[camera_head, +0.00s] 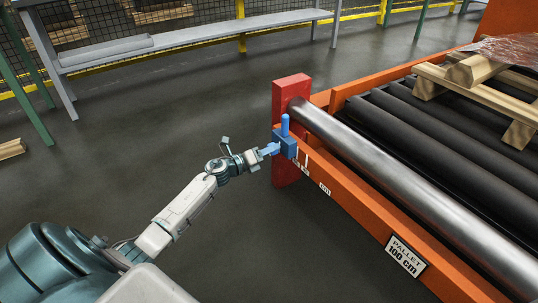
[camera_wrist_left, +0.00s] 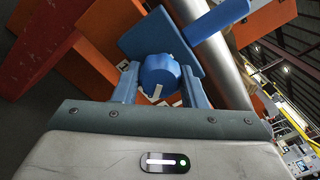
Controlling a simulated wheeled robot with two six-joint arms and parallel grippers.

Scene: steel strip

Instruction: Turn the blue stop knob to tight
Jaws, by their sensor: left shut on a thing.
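The blue stop knob (camera_wrist_left: 160,72) faces the left wrist camera, with a white mark on its lower rim. It sits on a blue stop block (camera_head: 288,144) with an upright blue post (camera_head: 285,124), at the end of the orange rail. My left gripper (camera_head: 271,149) reaches the block from the left. In the left wrist view its two blue fingers stand on either side of the knob, shut on it. The knob is too small and covered by the fingers to make out in the head view. My right gripper is not in view.
A steel roller (camera_head: 400,185) runs behind the orange rail (camera_head: 350,205), beside a red end post (camera_head: 290,92). Black rollers carry a wooden pallet (camera_head: 478,92) at the right. A pallet sign (camera_head: 405,256) is on the rail. The floor (camera_head: 190,120) around my arm is clear.

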